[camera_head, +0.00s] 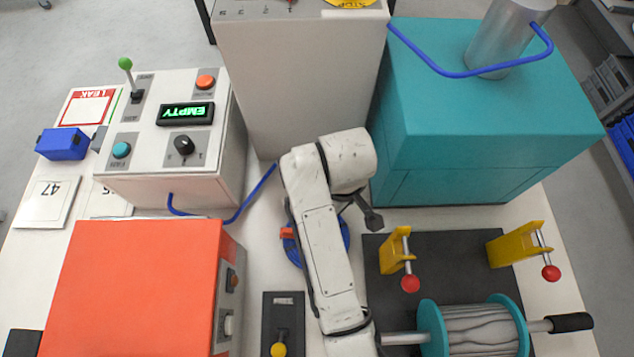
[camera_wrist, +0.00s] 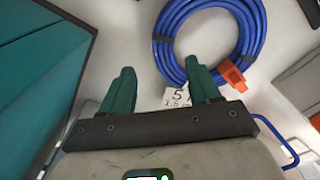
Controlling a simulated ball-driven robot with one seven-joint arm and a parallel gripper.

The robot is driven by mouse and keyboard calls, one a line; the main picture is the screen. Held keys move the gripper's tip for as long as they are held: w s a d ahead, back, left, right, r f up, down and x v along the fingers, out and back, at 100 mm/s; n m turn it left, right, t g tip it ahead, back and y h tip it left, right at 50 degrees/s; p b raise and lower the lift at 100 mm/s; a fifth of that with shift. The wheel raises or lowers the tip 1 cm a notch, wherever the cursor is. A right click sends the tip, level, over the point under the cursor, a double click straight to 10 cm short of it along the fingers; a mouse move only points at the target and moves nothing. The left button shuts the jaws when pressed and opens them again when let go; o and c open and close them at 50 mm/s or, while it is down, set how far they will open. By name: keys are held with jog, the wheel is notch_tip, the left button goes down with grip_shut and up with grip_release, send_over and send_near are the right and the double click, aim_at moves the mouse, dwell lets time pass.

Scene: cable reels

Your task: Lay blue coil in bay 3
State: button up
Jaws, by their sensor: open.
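The blue coil (camera_head: 293,253) lies on the pale table beneath my arm in the head view, mostly hidden by it. In the wrist view the coil (camera_wrist: 168,56) is a flat ring of blue cable with dark ties, an orange connector (camera_wrist: 233,76) and a white tag reading 5 (camera_wrist: 177,98). My gripper (camera_wrist: 160,70) is open with two green fingers. The right finger overlaps the coil's lower-left edge in the picture; the left finger is outside the ring. I cannot make out bay 3 in either view.
An orange-red box (camera_head: 140,290) and a control box with an EMPTY display (camera_head: 185,113) stand left. A grey cabinet (camera_head: 300,90) and teal box (camera_head: 480,120) stand behind. Yellow brackets (camera_head: 395,252) and a teal reel (camera_head: 475,325) are at right. A black plate with a yellow knob (camera_head: 279,349) is in front.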

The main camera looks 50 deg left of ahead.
jog(key=f, duration=0.4)
jog(key=shift+s+f+p, duration=0.3)
jog(key=shift+f+p, duration=0.05)
jog(key=shift+f, duration=0.05)
jog(key=shift+c, duration=0.2)
grip_shut()
